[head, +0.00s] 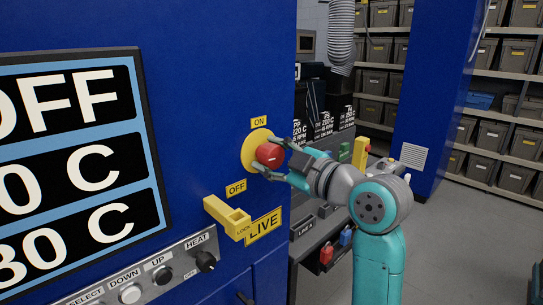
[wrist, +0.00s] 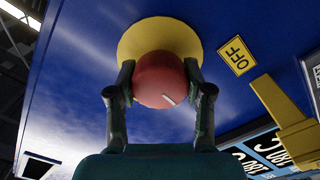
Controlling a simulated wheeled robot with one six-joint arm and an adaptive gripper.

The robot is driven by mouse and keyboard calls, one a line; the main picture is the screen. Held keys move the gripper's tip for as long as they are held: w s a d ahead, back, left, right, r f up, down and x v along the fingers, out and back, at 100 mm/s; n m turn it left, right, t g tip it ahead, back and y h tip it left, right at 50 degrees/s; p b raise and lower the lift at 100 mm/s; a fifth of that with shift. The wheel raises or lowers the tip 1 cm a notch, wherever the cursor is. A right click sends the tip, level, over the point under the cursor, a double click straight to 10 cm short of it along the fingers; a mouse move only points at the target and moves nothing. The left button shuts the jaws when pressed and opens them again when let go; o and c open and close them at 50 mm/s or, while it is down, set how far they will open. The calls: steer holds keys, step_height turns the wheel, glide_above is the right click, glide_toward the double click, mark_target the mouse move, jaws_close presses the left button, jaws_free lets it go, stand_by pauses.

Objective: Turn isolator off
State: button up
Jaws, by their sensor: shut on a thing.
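The isolator is a red round knob (head: 269,155) on a yellow disc (head: 249,147) on the blue cabinet front. An ON label (head: 259,122) sits above it and an OFF label (head: 236,188) below left. My gripper (head: 277,157) reaches in from the right, its fingers shut on the red knob. In the wrist view the fingers (wrist: 160,95) press on both sides of the red knob (wrist: 160,78), which bears a short white mark. The OFF label (wrist: 236,56) shows right of the knob there. The knob's rear side is hidden.
A yellow lock bracket (head: 228,216) juts out below the knob, by a LIVE label (head: 264,227). A button panel (head: 160,270) with a HEAT knob (head: 205,261) is lower left, under a large display (head: 75,150). Shelves with grey bins (head: 490,135) stand behind at right; the floor (head: 455,240) there is clear.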

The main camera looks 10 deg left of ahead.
steer(key=shift+n, duration=0.6)
steer(key=o, duration=1.2)
steer(key=shift+c, duration=0.2)
steer(key=v, duration=1.2)
steer(key=shift+f, duration=0.1)
